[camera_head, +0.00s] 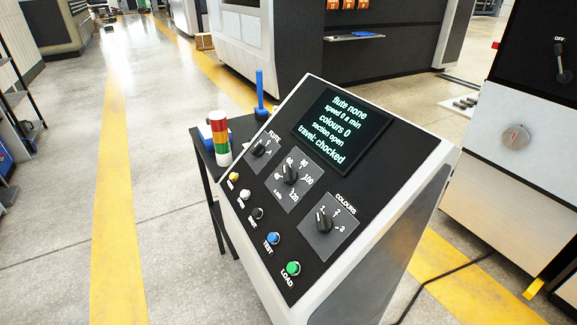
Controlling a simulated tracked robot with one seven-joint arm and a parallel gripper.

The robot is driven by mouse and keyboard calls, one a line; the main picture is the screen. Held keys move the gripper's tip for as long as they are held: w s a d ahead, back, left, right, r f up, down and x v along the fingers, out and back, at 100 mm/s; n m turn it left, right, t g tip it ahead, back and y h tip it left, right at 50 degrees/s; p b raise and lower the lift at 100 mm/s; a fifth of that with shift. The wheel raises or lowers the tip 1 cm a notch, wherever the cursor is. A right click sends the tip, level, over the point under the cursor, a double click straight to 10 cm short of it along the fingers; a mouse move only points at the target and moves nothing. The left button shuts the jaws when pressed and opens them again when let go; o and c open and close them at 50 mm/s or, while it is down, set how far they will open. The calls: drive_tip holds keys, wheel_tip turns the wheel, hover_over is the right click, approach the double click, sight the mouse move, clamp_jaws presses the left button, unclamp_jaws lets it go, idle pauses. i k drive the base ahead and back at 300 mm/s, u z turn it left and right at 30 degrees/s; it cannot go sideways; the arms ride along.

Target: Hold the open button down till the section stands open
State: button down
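A slanted control console (335,250) stands in the middle of the head view. Its screen (342,128) reads "flute none", "speed 0 a min", "colours 0", "section open" and "travel: chocked". A row of buttons runs down its left side: a yellow button (233,177), a white button (244,195), a black button (257,214), a blue button (273,238) labelled TEST and a green button (293,268) labelled LOAD. The labels of the upper three are too small to read surely, so I cannot tell which is the open button. My gripper is not in view.
The console also bears a flute knob (260,148), a speed knob (290,173) and a colours knob (324,221). A cabinet (515,165) stands at right, with a dark cable on the floor. Open floor lies left.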

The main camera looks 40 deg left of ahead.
sight(244, 193)
drive_tip(key=u, duration=0.1)
drive_tip(key=k, duration=0.95)
drive_tip(key=u, duration=1.55)
drive_tip(key=i, duration=1)
drive_tip(key=u, duration=0.05)
